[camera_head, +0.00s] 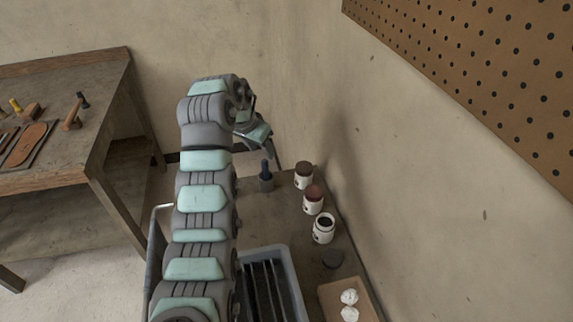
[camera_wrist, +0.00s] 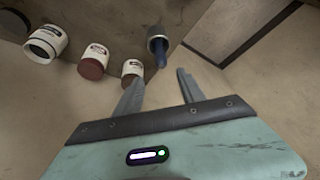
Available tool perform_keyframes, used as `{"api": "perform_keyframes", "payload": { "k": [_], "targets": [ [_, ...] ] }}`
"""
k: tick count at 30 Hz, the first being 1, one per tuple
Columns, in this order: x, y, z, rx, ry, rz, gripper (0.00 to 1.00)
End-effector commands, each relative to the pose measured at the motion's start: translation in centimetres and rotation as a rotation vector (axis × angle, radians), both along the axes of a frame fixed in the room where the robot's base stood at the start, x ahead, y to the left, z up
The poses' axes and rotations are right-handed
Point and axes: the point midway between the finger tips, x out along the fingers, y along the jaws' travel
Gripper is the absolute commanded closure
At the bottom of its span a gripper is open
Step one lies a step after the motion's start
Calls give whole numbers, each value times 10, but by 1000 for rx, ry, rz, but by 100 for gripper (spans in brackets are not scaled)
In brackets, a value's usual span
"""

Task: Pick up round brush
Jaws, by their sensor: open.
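In the head view, what looks like the round brush (camera_head: 266,170) stands upright with its dark blue part up in a small grey cup (camera_head: 266,184). They are on the bench top near its far end. In the wrist view the blue part (camera_wrist: 161,57) pokes from the cup (camera_wrist: 157,33) towards my gripper. My gripper (camera_wrist: 159,86) is open and empty, its fingers apart below the blue part in that view. In the head view my gripper (camera_head: 271,150) hangs close above the brush. Bristles are not clearly visible.
Three white jars stand right of the cup: one brown-lidded (camera_head: 304,176), one red-brown (camera_head: 313,200), one open and dark inside (camera_head: 323,229). A dark disc (camera_head: 332,258), a tray (camera_head: 332,290) with white balls and a grey bin (camera_head: 290,262) lie nearer. A wall closes the right side.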

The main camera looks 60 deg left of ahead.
Motion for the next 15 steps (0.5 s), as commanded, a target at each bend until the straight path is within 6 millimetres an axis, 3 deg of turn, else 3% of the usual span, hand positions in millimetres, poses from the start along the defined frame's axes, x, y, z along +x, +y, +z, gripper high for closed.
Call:
{"api": "perform_keyframes", "payload": {
  "k": [15],
  "targets": [
    [18, 9, -54, -2, 2, 1, 53]
  ]
}}
